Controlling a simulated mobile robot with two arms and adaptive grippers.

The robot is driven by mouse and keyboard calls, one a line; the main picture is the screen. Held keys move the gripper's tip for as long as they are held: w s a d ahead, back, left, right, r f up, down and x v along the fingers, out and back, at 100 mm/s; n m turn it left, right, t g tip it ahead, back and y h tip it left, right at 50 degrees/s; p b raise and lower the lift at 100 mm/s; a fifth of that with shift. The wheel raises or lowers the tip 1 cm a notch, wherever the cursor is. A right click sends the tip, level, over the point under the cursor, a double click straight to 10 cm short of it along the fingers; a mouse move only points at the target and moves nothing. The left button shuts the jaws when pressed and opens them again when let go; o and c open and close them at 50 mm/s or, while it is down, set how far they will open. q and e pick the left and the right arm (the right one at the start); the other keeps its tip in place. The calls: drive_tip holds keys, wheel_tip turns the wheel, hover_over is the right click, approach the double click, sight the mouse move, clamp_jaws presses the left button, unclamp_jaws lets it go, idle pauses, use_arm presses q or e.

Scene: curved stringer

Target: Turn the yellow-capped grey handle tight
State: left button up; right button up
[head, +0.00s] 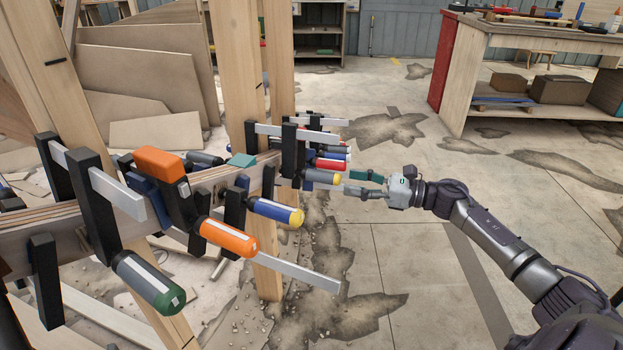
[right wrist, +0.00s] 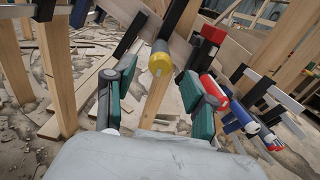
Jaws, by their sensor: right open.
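The grey handle with a yellow cap (head: 322,177) belongs to a clamp on the curved wooden stringer, near the upright post. In the right wrist view its yellow cap (right wrist: 160,62) faces me, with the grey part mostly hidden behind it. My right gripper (head: 347,182) is open just to the right of the cap. Its two green-padded fingers (right wrist: 157,82) show in the right wrist view, one on each side of the handle's line. The cap appears just beyond or at the fingertips; I cannot tell whether they touch. My left gripper is not in view.
An orange handle (head: 228,237), a green handle (head: 148,283) and a blue yellow-capped handle (head: 275,211) project from nearer clamps. A red handle (right wrist: 214,92) sits close to the right finger in the right wrist view. A workbench (head: 459,84) stands back right; the floor before it is open.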

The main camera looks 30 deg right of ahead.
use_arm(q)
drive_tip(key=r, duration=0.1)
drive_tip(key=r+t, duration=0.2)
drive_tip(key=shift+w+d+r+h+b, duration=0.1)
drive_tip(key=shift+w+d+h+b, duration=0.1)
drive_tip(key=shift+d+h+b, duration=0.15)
use_arm(e)
approach(296, 172)
drive_tip(key=x, duration=0.5)
drive_tip(key=shift+w+d+f, duration=0.15)
drive_tip(key=shift+w+f, duration=0.1)
drive_tip(key=shift+c, duration=0.2)
clamp_jaws()
